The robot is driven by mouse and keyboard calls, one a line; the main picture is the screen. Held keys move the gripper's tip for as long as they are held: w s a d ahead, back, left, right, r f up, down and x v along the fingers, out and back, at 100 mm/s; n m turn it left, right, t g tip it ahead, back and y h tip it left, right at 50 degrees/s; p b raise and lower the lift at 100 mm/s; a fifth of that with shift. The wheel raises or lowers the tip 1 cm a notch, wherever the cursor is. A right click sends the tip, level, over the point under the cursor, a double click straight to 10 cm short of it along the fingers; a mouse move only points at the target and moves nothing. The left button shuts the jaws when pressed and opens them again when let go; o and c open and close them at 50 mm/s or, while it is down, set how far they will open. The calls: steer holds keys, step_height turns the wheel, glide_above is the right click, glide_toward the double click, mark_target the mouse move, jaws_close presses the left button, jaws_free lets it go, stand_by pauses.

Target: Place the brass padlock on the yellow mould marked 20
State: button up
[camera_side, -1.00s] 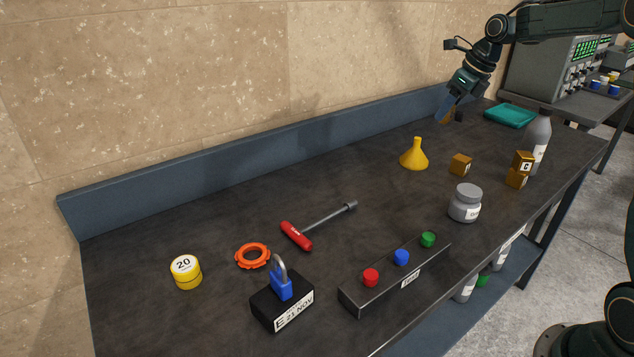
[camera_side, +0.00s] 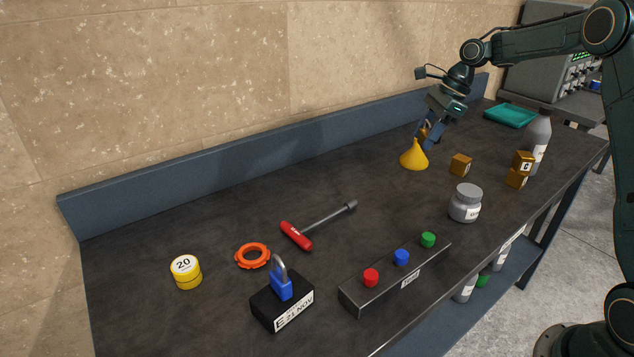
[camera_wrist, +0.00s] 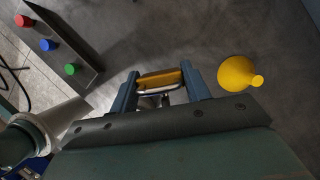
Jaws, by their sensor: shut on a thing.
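My gripper (camera_side: 431,139) is shut on the brass padlock (camera_side: 424,132) and holds it above the bench, behind the yellow funnel in the side view. In the wrist view the padlock (camera_wrist: 160,78) sits between the two fingers of my gripper (camera_wrist: 159,80), its brass body outward and its silver shackle toward the palm. The yellow mould (camera_side: 186,272) marked 20 stands at the left end of the bench with its top bare. The mould does not show in the wrist view.
The yellow funnel (camera_side: 414,156) is close to my gripper. A red-handled tool (camera_side: 297,236), an orange ring (camera_side: 252,256), a blue padlock (camera_side: 281,285) on a black block and a button box (camera_side: 395,275) lie toward the mould. A grey jar (camera_side: 465,203) stands right.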

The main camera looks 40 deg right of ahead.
mark_target(384, 231)
steer(key=s+a+f+n+g, duration=0.1)
steer(key=a+f+n+g, duration=0.1)
steer(key=n, duration=0.4)
steer(key=s+a+f+n+g+h, duration=0.1)
steer(key=a+f+n+g, duration=0.1)
steer(key=a+f+n, duration=0.2)
steer(key=s+a+f+n+g, duration=0.1)
steer(key=a+f+n+g, duration=0.1)
steer(key=a+n, duration=0.5)
steer(key=shift+a+f+n+g+h, duration=0.1)
steer(key=shift+f+n+g+h, duration=0.25)
steer(key=shift+n, duration=0.65)
steer(key=shift+s+a+f+n+h, duration=0.35)
steer(key=shift+a+n, duration=0.25)
steer(key=shift+n, duration=0.35)
steer(key=shift+s+a+f+n+h, duration=0.35)
steer(key=shift+a+n, duration=0.25)
steer(key=shift+n, duration=0.3)
steer(key=shift+s+a+f+n+h, duration=0.35)
steer(key=shift+a+n, duration=0.25)
steer(key=shift+n, duration=0.35)
steer(key=shift+w, duration=0.15)
